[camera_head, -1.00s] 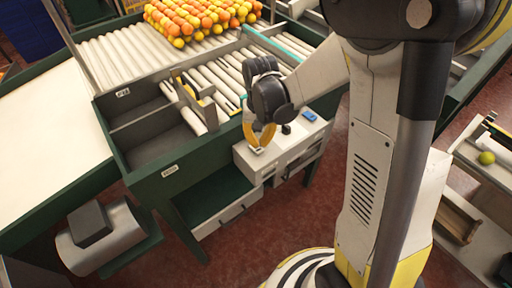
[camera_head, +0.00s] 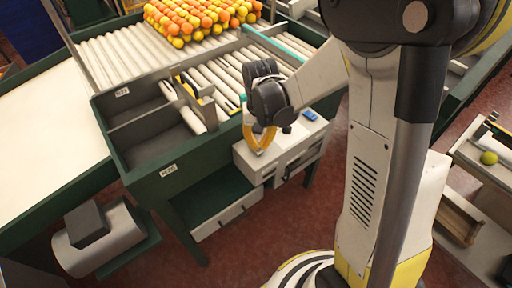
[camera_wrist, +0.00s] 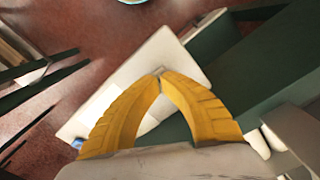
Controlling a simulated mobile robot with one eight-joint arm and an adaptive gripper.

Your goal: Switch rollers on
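A white control box (camera_head: 275,160) is fixed to the front of the green roller table. A small blue part (camera_head: 310,115) and a small dark knob (camera_head: 287,129) are on its top. My gripper (camera_head: 260,151) points down at the left part of the box top, left of the knob. In the wrist view, the yellow fingers of my gripper (camera_wrist: 160,73) curve together and their tips meet over the white box (camera_wrist: 152,58). A small grey piece shows at the tips; I cannot tell whether they touch it. The rollers (camera_head: 220,82) lie behind my gripper.
Many oranges and yellow fruits (camera_head: 200,18) are piled on the rollers at the back. Dark green bins (camera_head: 150,135) are left of the box. A shelf with a yellow-green fruit (camera_head: 489,158) stands at right.

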